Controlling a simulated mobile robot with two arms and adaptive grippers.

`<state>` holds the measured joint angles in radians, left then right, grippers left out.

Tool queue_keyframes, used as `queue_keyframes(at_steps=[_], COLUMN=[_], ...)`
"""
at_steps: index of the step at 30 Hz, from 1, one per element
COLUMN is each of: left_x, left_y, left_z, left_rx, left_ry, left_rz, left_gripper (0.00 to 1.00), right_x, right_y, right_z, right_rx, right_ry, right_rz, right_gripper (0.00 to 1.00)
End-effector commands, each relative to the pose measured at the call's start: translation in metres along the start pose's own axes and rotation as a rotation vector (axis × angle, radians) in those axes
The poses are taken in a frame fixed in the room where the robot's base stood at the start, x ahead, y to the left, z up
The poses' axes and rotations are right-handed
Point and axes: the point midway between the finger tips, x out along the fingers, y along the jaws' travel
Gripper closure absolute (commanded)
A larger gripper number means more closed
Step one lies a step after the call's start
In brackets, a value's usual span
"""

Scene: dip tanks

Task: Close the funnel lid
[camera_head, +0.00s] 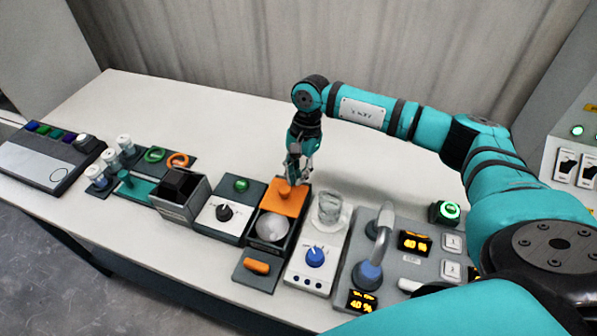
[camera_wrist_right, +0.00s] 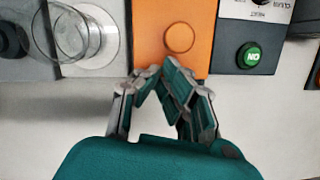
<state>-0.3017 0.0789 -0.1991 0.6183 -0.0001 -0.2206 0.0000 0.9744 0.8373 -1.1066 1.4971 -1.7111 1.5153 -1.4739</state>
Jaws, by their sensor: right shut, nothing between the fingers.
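The orange funnel lid (camera_head: 284,197) stands raised at the back of a dark box, with a round orange knob on it. The box's opening shows a pale round funnel (camera_head: 270,227). In the right wrist view the lid (camera_wrist_right: 176,62) fills the top middle, with its knob in plain view. My right gripper (camera_head: 294,181) is shut and empty, just behind the lid near its back edge. In the wrist view the fingertips (camera_wrist_right: 170,68) meet close to the lid; I cannot tell whether they touch it. My left gripper is not in view.
A glass beaker (camera_head: 330,207) stands right of the lid, above a blue-knob panel (camera_head: 315,257). A panel with a green button (camera_head: 240,185) is to the left. A curved grey pipe (camera_head: 381,232) rises farther right. The table behind is clear.

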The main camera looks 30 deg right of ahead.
Motion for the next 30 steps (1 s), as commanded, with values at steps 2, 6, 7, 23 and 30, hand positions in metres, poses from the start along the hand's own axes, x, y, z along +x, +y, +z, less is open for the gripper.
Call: queue_keyframes(at_steps=[2, 6, 7, 23, 30], left_x=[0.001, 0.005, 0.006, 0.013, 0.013], left_y=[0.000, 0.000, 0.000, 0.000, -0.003], left_z=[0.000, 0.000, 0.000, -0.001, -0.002], left_rx=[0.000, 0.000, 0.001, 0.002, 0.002], left_ry=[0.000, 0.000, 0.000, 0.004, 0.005], left_rz=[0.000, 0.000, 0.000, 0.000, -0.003], left_gripper=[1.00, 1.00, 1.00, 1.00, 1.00], right_x=[0.002, 0.010, 0.012, 0.021, 0.015], right_y=[0.001, 0.009, 0.011, 0.024, 0.023], right_z=[0.005, 0.032, 0.039, 0.085, 0.085], right_rx=[-0.003, -0.008, -0.009, -0.002, -0.003], right_ry=[0.000, 0.000, 0.000, -0.002, -0.003], right_rz=[0.001, 0.002, 0.002, 0.002, 0.001], right_gripper=[1.00, 1.00, 1.00, 1.00, 1.00])
